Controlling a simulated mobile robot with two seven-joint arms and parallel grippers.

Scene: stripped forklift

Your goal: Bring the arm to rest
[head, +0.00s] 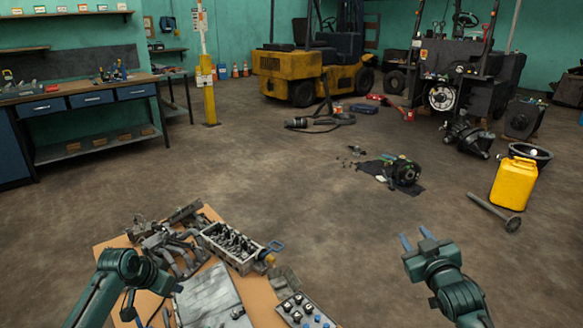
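My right arm comes in at the lower right, raised over the floor to the right of the workboard. Its gripper (416,238) points up and away, its two blue-tipped fingers apart with nothing between them. My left arm bends over the left part of the workboard, and its gripper (134,313) points down near the bottom edge of the picture. Its fingers are small and partly hidden, so I cannot tell whether they are apart or hold anything.
The brown workboard (113,243) bears an engine block (232,246), metal pipes, a grey plate (208,298) and a tray of small parts (302,312). A yellow jerrycan (513,184) and a long bolt-like part (494,213) are on the floor at right.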

